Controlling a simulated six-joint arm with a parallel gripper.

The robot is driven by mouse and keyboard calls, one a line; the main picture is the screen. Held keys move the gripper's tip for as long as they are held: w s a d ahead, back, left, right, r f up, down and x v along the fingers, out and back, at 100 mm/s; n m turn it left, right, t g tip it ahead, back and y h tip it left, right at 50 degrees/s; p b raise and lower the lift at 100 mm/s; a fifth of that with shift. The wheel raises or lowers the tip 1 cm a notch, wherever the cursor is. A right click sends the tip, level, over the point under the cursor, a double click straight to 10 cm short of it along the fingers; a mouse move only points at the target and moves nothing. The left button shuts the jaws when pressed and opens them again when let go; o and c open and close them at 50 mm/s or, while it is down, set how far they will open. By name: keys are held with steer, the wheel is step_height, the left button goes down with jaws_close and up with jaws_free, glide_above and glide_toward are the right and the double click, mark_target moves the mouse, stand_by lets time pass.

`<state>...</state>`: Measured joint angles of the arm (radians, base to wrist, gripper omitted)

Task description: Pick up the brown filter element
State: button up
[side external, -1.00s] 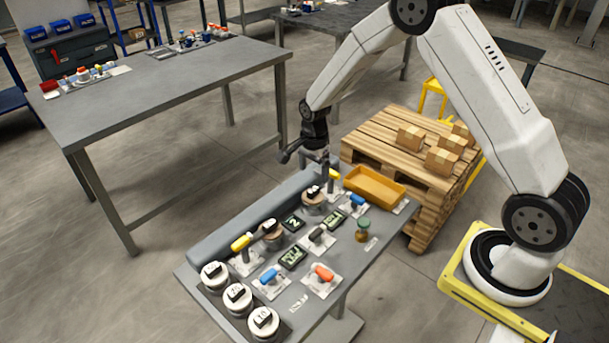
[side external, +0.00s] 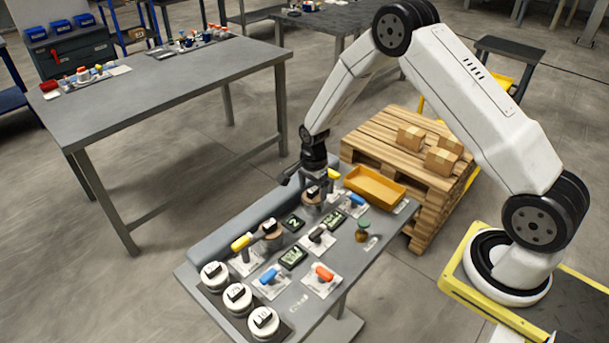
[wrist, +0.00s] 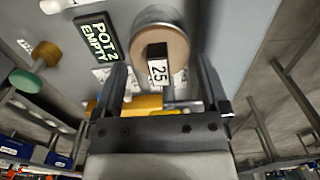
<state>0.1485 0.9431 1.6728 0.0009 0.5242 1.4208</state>
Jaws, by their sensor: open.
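A round brown filter element (wrist: 176,30) with a black grip bar and a white "25" label shows between my fingers in the wrist view. In the side view this brown disc (side external: 311,208) sits near the far end of the grey bench, partly hidden by my gripper. My gripper (wrist: 162,66) is open, with one finger on each side of the grip bar and no clear contact. In the side view my gripper (side external: 313,184) is pointing down just above the disc. A second brownish disc (side external: 270,237) with a dark-topped grip sits nearer the bench's middle.
Several white round elements (side external: 237,297) stand at the bench's near left end. A yellow tray (side external: 375,186), a blue handle (side external: 356,200), a green-topped knob (side external: 364,225) and a display reading "POT 2 EMPTY" (wrist: 97,38) are close by. A grey-blue raised bar (side external: 235,222) runs along the bench's left edge.

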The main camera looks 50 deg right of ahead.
steer(key=shift+f, duration=0.65)
steer(key=c, duration=1)
steer(key=shift+r, duration=0.2)
